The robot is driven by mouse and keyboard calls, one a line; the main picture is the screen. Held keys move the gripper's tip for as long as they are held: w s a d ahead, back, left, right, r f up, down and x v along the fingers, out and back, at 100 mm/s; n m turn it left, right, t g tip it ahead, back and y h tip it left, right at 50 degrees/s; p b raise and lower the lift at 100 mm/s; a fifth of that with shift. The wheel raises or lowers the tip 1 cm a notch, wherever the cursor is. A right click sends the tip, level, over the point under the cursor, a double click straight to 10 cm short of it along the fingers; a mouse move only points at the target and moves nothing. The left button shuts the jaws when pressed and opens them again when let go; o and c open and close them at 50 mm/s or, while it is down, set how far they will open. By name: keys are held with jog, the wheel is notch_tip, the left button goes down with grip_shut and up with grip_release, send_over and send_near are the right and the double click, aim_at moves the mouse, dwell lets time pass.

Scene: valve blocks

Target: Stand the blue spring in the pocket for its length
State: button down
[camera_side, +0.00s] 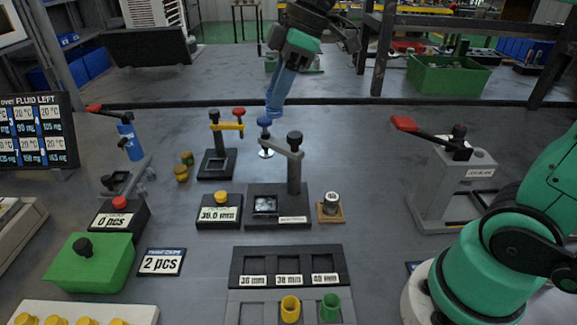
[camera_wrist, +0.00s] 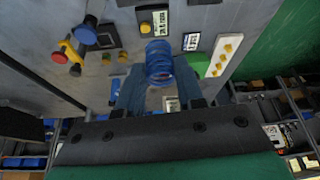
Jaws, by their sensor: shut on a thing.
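The blue spring (camera_wrist: 159,62) shows in the wrist view between the fingertips of my gripper (camera_wrist: 158,84), which is shut on it. In the side view my gripper (camera_side: 274,106) points down, raised above the back of the bench near the blue-knobbed gauge stand (camera_side: 295,175). The pocket rack (camera_side: 237,268) lies at the front, with dark pockets labelled 36 mm, 38 mm and 40 mm. These three pockets look empty. A yellow spring (camera_side: 290,308) and a green spring (camera_side: 330,307) stand in the row in front of them.
A small readout box (camera_side: 219,212) with a yellow button shows a mm value. A weight (camera_side: 331,203) sits on a wooden pad. A stand with a red and yellow knob (camera_side: 218,160) is behind. A green box (camera_side: 89,263) is front left; a red-handled press (camera_side: 450,180) stands right.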

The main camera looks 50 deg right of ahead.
jog(key=s+a+f+n+g+y, duration=0.1)
jog(key=s+a+n+g, duration=0.1)
jog(key=s+a+n, duration=0.45)
jog(key=shift+m, duration=0.45)
jog(key=f, duration=0.6)
jog(key=s+f, duration=0.1)
jog(key=f, duration=0.6)
jog(key=s+f, duration=0.1)
jog(key=f, duration=0.5)
jog(key=shift+s+a+f, duration=0.15)
jog(key=shift+s+f, duration=0.1)
jog(key=shift+f, duration=0.1)
jog(key=c, duration=0.5)
grip_release()
jog(key=shift+c, duration=0.2)
jog(key=w+v, duration=0.1)
jog(key=v, duration=1.1)
jog(key=w+d+m+t+h, duration=0.1)
jog(key=m+t, duration=0.1)
jog(key=m, duration=0.3)
jog(key=w+d+m+t+h, duration=0.1)
jog(key=d+m+t+h, duration=0.1)
jog(key=m, duration=0.3)
jog(key=d+m+t+h, duration=0.1)
jog(key=m+t, duration=0.1)
jog(key=m, duration=0.3)
jog(key=shift+w+d+r+m+h, duration=0.2)
jog(key=shift+w+m+h, duration=0.1)
jog(key=shift+w+m, duration=0.1)
